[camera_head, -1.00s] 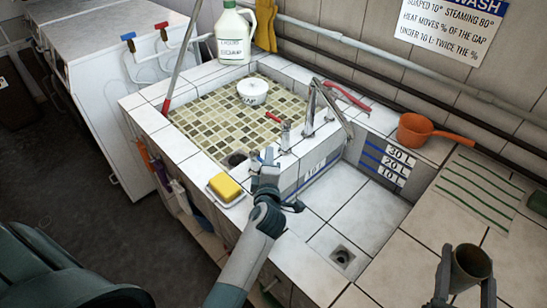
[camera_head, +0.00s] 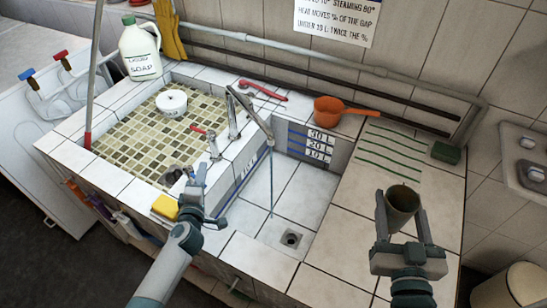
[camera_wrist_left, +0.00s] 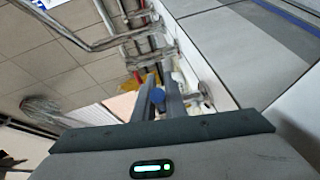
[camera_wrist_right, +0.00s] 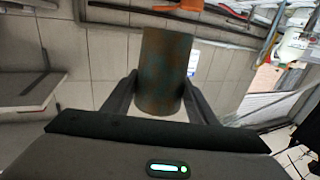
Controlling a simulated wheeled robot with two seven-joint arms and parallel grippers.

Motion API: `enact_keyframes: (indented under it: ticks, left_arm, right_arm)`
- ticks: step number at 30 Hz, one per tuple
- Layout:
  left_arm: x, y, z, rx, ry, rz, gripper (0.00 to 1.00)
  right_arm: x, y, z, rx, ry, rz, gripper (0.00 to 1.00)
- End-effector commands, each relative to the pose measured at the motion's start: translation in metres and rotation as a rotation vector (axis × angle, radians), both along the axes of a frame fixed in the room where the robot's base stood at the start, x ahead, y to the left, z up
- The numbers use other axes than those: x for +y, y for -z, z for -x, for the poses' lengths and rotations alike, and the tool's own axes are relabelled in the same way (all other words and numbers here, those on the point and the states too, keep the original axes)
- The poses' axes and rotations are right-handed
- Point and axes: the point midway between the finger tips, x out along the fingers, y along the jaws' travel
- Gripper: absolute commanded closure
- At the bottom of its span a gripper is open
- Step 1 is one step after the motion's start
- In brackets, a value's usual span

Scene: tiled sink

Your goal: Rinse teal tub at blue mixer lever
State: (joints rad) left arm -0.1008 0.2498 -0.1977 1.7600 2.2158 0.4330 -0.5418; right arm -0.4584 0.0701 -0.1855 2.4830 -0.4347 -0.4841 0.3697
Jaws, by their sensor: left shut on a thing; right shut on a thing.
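The teal tub (camera_head: 403,203) is held upright by my right gripper (camera_head: 402,222) above the tiled counter, right of the deep basin. In the right wrist view the tub (camera_wrist_right: 163,70) looks brown with teal patches, between the two fingers. My left gripper (camera_head: 192,186) is at the tap block on the near side, shut on the blue mixer lever (camera_wrist_left: 158,96), whose blue end shows between its fingers. The metal spout (camera_head: 252,112) hangs over the deep basin (camera_head: 262,228). A thin water stream (camera_head: 271,180) falls from it, well left of the tub.
A drain (camera_head: 291,239) lies in the basin floor. A red lever (camera_head: 211,138) stands beside the spout. An orange dipper (camera_head: 330,110) and green sponge (camera_head: 445,153) lie on the back counter. A yellow sponge (camera_head: 165,206) sits left of my left gripper.

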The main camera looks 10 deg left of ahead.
Motion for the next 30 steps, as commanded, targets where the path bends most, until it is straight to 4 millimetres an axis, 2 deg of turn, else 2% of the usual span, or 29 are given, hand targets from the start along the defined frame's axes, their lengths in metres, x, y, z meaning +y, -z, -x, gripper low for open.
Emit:
enact_keyframes:
  ticks: [8,9,11,23,30]
  left_arm:
    - [0.000,0.000,0.000,-0.001,0.002,0.001,1.00]
    - [0.000,0.000,0.000,-0.001,0.002,0.001,0.82]
    - [0.000,0.000,0.000,-0.001,0.001,0.001,0.71]
    - [0.000,0.000,0.003,0.000,0.001,0.000,0.71]
    - [-0.004,-0.002,0.025,0.000,0.002,0.000,0.71]
  right_arm:
    - [0.000,0.000,0.000,-0.001,0.000,0.000,0.74]
    - [0.000,0.000,0.000,-0.001,0.000,0.000,0.74]
    - [0.000,0.000,0.000,-0.001,0.000,0.000,0.74]
    - [0.000,0.000,0.000,-0.001,0.000,0.000,0.74]
    - [0.000,0.003,0.000,-0.001,0.000,0.000,0.74]
